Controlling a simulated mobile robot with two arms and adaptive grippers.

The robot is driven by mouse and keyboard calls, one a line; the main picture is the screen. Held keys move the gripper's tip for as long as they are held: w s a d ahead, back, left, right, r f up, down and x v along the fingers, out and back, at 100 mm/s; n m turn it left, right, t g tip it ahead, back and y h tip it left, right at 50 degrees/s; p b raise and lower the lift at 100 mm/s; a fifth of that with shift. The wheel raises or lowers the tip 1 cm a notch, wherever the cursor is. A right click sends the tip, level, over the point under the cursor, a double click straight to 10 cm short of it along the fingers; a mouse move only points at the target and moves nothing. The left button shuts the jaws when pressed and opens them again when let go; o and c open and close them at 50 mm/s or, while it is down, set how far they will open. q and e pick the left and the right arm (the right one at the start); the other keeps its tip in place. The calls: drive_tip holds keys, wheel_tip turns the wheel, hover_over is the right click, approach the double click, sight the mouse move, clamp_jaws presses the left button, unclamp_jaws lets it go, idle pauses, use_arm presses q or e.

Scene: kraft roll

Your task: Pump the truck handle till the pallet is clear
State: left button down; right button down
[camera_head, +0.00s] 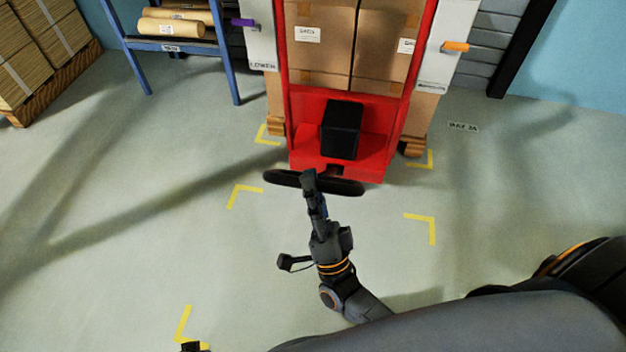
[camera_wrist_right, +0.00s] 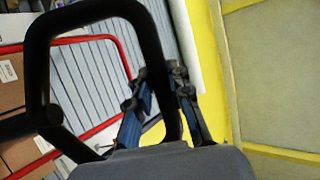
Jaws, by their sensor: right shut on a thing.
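The red truck (camera_head: 304,136) stands upright at top centre in the head view, a black box (camera_head: 342,130) on its front. Its black loop handle (camera_head: 346,187) sticks out toward me; the loop also shows in the right wrist view (camera_wrist_right: 39,62). My right gripper (camera_head: 311,186) is shut on the handle; in the right wrist view its fingers (camera_wrist_right: 158,92) lie either side of the bar. Wooden pallet ends (camera_head: 413,148) show low beside the truck, under cartons (camera_head: 322,50). I cannot tell their gap to the floor. A dark tip, probably my left gripper (camera_head: 191,347), barely shows at the bottom edge.
Yellow corner marks (camera_head: 432,226) lie on the open grey floor. A blue rack (camera_head: 180,45) with kraft rolls (camera_head: 171,27) stands at left, and another loaded pallet (camera_head: 50,85) at far left. White panels with a purple lever (camera_head: 243,22) and an orange lever (camera_head: 455,46) flank the truck.

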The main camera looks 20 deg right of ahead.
drive_tip(key=shift+w+f, duration=0.15)
drive_tip(key=shift+f, duration=0.45)
drive_tip(key=c, duration=1.3)
unclamp_jaws()
drive_tip(key=shift+w+d, duration=0.1)
drive_tip(key=shift+o, duration=0.5)
drive_tip(key=shift+w, duration=0.2)
drive_tip(key=shift+s+r, duration=0.1)
drive_tip(key=shift+r, duration=0.05)
drive_tip(key=v, duration=1.2)
drive_tip(key=shift+s, duration=0.2)
